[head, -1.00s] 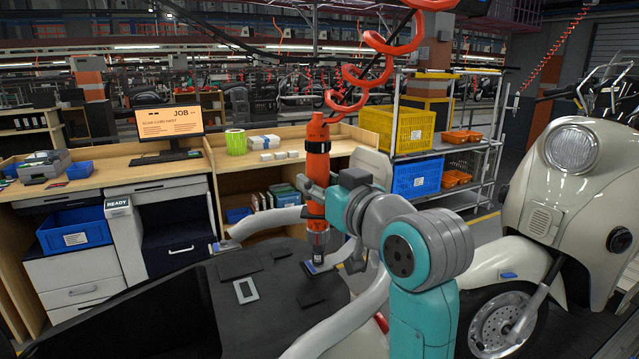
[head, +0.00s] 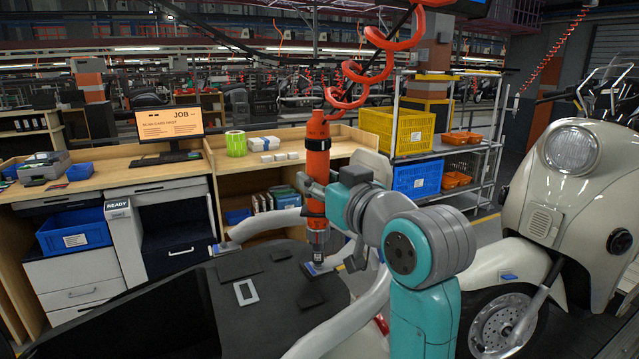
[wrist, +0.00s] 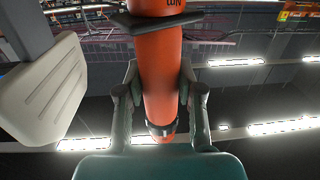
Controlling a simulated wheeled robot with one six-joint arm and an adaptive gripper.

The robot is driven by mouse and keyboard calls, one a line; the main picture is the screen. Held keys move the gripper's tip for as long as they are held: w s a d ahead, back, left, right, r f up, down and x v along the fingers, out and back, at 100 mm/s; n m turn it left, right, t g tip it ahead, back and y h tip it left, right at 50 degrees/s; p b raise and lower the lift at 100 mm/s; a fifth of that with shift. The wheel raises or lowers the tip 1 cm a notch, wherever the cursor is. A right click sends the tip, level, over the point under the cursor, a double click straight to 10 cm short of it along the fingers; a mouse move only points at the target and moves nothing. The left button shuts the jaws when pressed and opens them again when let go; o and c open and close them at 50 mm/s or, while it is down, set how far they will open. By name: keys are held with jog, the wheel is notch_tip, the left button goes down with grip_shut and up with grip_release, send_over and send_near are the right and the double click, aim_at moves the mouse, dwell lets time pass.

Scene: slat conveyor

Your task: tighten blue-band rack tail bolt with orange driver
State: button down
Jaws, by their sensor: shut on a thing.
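The orange driver (head: 317,165) hangs upright from a red coiled hose, and my gripper (head: 312,188) is shut around its body. In the wrist view the orange body (wrist: 162,90) runs between my two fingers. The driver's dark lower end (head: 318,238) points down just above a small blue-marked plate (head: 318,268) at the end of the dark panel, beside the pale tube. Whether the tip touches anything is too small to tell. I cannot make out the bolt itself; the driver's end covers that spot. Another blue mark (head: 222,247) shows on the pale tube's left end.
The dark panel (head: 180,310) with flat pads fills the foreground. Pale curved tubes (head: 262,224) run close to the driver. A wooden bench (head: 170,172) with a monitor stands behind. A cream scooter (head: 570,200) stands at right, near shelving with yellow and blue crates.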

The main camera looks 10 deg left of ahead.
aim_at(325, 147)
jog(key=shift+r, duration=0.3)
jog(key=shift+r, duration=2.75)
